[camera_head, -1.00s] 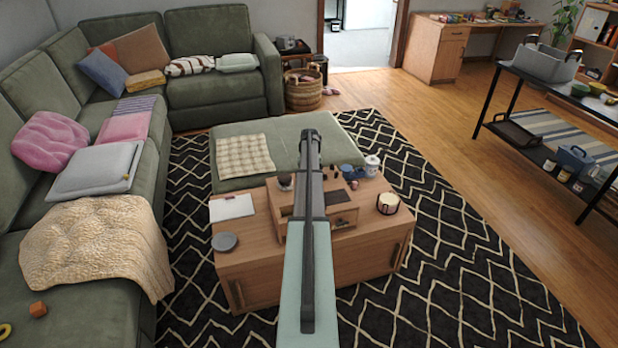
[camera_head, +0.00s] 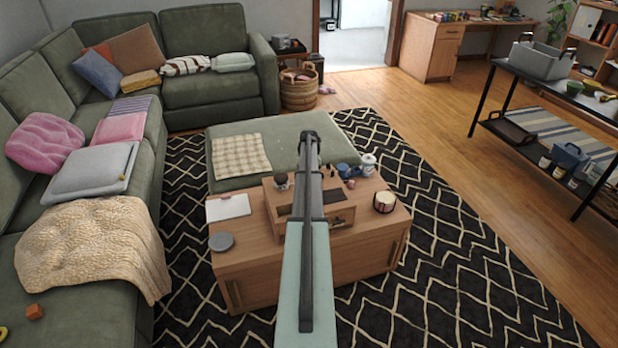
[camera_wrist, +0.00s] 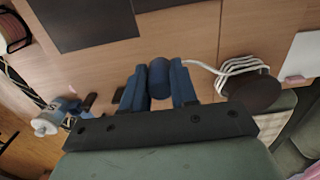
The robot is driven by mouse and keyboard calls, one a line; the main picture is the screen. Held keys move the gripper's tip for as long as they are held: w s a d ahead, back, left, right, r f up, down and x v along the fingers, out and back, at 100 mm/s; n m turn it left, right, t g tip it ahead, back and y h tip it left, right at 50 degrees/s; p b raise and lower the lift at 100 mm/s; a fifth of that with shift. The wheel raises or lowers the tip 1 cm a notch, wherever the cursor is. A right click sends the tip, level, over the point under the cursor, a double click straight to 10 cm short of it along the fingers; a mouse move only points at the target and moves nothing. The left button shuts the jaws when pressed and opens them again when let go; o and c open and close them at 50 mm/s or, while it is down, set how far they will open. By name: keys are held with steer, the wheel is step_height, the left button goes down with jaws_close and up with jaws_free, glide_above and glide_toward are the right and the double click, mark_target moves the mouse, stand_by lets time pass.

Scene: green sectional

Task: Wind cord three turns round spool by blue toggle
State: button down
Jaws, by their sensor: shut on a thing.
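In the wrist view, my gripper (camera_wrist: 158,74) is shut on the blue toggle (camera_wrist: 160,82), a short dark-blue cylinder between its two blue fingers. A white cord (camera_wrist: 199,68) runs from the toggle to the right, to the spool (camera_wrist: 254,92). The spool has a dark round top, and loops of white cord show along one side of it. I cannot tell how many full turns go round it. In the head view, the spool (camera_head: 281,181) stands at the left of the raised wooden box (camera_head: 345,211). My arm hides the gripper and toggle there.
The wooden chest (camera_head: 260,270) carries a white sheet (camera_head: 228,206), a grey disc (camera_head: 221,241) and a candle jar (camera_head: 385,202). A white lidded jar (camera_head: 368,164) and small blue items stand behind the box. The green ottoman (camera_head: 290,130) is beyond.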

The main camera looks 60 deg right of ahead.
steer(key=shift+f, duration=1.5)
steer(key=c, duration=0.8)
jaws_free()
steer(key=shift+r, duration=0.15)
step_height(320, 180, up, 14)
steer(key=shift+f, duration=0.15)
steer(key=shift+w, duration=0.1)
